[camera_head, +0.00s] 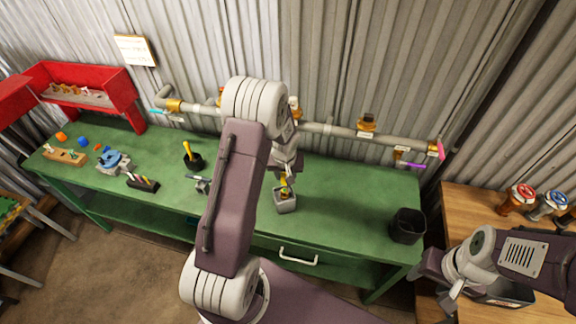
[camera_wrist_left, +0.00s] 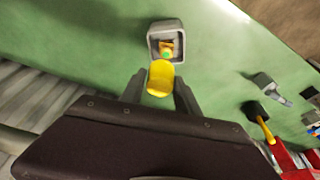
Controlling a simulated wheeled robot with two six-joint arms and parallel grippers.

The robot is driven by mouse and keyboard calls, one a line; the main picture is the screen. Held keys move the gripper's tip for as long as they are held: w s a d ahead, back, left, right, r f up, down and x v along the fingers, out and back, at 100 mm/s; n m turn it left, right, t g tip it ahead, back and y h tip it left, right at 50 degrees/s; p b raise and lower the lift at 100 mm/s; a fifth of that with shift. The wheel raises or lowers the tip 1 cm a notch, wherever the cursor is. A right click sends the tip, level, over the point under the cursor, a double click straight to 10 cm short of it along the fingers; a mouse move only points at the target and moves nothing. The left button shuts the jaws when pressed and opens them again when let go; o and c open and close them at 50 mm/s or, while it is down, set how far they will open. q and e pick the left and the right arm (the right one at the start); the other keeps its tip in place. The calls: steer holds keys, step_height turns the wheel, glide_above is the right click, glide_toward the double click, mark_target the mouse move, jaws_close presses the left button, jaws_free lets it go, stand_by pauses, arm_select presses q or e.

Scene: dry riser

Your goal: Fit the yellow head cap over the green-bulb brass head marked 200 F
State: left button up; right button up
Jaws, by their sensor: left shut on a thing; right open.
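My left gripper (camera_wrist_left: 160,92) is shut on the yellow head cap (camera_wrist_left: 158,78), which sits between its fingers in the left wrist view. Just beyond the cap, a small grey square holder (camera_wrist_left: 153,44) stands on the green bench and contains a brass head (camera_wrist_left: 165,48) with a green spot. Its 200 F marking cannot be read. In the head view my left gripper (camera_head: 286,178) is directly above the grey holder (camera_head: 285,206); my arm hides part of the scene. Whether the cap touches the head is unclear. My right gripper (camera_head: 437,279) is open and empty at lower right.
The green bench (camera_head: 345,190) is clear around the holder. A black bin (camera_head: 408,226) stands at its right end. A pipe (camera_head: 335,130) with brass fittings runs along the wall behind. Tools and a red case (camera_head: 125,92) are at left; a wooden table (camera_head: 470,207) is at right.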

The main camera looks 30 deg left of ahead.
mark_target(284, 189)
arm_select(q)
steer(key=shift+s+a+r, duration=0.15)
steer(key=shift+a+r, duration=0.05)
steer(key=shift+r, duration=0.05)
steer(key=shift+a+f, duration=0.1)
steer(key=shift+a, duration=0.25)
steer(key=shift+d, duration=0.4)
step_height(284, 189, down, 6)
steer(key=b, duration=0.5)
steer(key=shift+a+r, duration=0.1)
steer(key=shift+r, duration=0.1)
arm_select(e)
steer(key=f, duration=0.4)
steer(key=shift+s+a+f, duration=0.1)
steer(key=shift+a+f, duration=0.15)
steer(key=shift+a, duration=0.15)
arm_select(q)
steer(key=shift+a, duration=0.1)
arm_select(e)
steer(key=shift+r, duration=0.1)
arm_select(q)
steer(key=shift+f+b, duration=0.9)
steer(key=shift+b, duration=0.25)
arm_select(e)
steer(key=shift+f, duration=1.1)
